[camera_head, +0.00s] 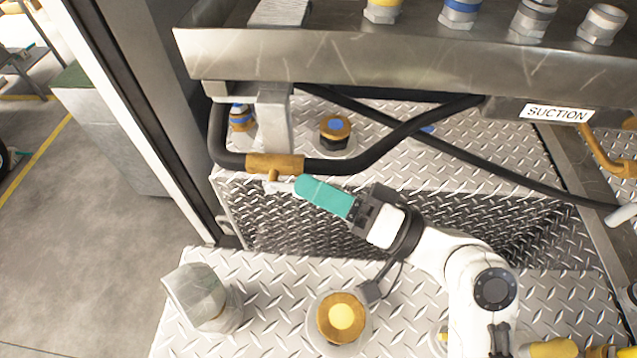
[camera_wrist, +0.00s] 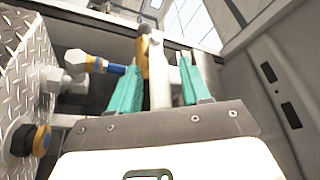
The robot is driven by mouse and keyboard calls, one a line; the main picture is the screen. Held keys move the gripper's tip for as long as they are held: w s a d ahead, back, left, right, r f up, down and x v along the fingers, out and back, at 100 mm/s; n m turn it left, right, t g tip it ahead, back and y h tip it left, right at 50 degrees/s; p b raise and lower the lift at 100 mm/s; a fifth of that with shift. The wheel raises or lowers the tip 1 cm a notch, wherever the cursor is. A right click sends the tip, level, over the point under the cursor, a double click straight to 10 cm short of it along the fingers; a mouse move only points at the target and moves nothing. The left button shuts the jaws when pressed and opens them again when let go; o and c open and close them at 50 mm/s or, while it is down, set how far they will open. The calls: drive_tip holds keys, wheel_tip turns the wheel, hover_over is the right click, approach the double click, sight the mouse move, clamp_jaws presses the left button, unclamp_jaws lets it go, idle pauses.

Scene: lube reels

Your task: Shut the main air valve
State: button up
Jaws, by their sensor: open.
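The main air valve appears as a brass body (camera_head: 275,164) set in a black hose below the steel shelf in the head view. A short brass stem points down from it, with a pale lever (camera_head: 281,187) beside my fingertips. My gripper (camera_head: 301,184) has teal fingers and reaches left to the lever. In the wrist view, the brass valve (camera_wrist: 144,52) stands beyond the fingers. The pale lever (camera_wrist: 158,78) lies between the two open fingers of my gripper (camera_wrist: 158,68), with a visible gap on each side. The lever's far part is partly hidden by the fingers in the head view.
A steel shelf (camera_head: 330,58) with several fittings is above. The black hose (camera_head: 400,135) runs close by. A diamond-plate step (camera_head: 265,275) with a brass-capped fitting (camera_head: 341,317) and a grey fitting (camera_head: 199,297) lies below. A door post (camera_head: 140,110) stands at left, with open floor beyond.

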drive_tip(key=shift+c, duration=0.4)
clamp_jaws()
